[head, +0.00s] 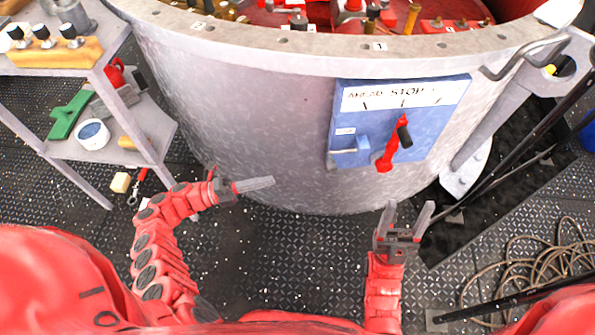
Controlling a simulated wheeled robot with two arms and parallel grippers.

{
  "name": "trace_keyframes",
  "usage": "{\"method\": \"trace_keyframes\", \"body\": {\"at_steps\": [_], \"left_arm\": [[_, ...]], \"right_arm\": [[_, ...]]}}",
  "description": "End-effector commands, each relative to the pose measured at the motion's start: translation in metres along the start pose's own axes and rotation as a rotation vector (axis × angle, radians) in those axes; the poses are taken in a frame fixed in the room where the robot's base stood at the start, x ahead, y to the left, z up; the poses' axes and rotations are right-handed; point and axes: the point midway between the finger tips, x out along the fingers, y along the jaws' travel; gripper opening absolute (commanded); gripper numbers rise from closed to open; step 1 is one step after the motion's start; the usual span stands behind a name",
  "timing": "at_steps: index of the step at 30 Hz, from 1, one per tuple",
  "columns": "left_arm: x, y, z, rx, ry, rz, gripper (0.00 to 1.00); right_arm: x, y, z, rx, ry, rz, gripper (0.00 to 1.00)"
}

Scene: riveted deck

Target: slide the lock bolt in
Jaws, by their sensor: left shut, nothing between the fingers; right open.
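The blue panel (437,112) is on the side of the big grey drum and has a white strip lettered around "STOP". A red lever (388,157) with a dark handle stands tilted on it. At the panel's lower left is a small blue block with a pale metal rod, which looks like the lock bolt (345,151); how far in it sits I cannot tell. My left gripper (272,182) is shut and empty, left of and below the panel, pointing right. My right gripper (410,208) is open and empty below the panel, fingers pointing up. Neither touches the panel.
The grey drum (230,110) fills the middle, with a metal handle (525,57) at its right rim. A shelf (155,125) with tools and a white tape roll stands left. Coiled rope (535,262) and dark poles lie right. The deck between my arms is clear.

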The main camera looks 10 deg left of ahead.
Motion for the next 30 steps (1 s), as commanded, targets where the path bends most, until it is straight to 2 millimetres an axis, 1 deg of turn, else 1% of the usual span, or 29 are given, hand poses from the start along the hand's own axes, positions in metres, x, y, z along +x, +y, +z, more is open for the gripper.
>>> {"method": "trace_keyframes", "body": {"at_steps": [5, 12, 18, 21, 24, 30], "left_arm": [[0.022, -0.003, -0.002, 0.0, 0.007, -0.003, 0.0], [0.074, -0.001, -0.003, -0.001, 0.008, -0.004, 0.0], [0.111, -0.001, -0.002, -0.001, 0.007, -0.004, 0.0], [0.124, 0.0, -0.001, -0.001, 0.003, -0.002, 0.0], [0.132, 0.0, -0.001, -0.001, 0.003, -0.002, 0.0], [0.137, -0.001, -0.001, -0.001, 0.0, -0.002, 0.0]], "right_arm": [[0.007, 0.0, -0.001, 0.0, 0.0, 0.0, 0.63], [0.009, 0.0, -0.002, 0.0, 0.0, 0.0, 0.63], [0.007, 0.0, -0.001, 0.0, 0.0, 0.0, 0.63], [0.006, 0.0, -0.001, 0.0, 0.0, 0.0, 0.63], [0.005, 0.0, -0.001, 0.0, 0.0, 0.0, 0.63], [0.005, 0.0, -0.001, 0.0, 0.0, 0.0, 0.63]]}}
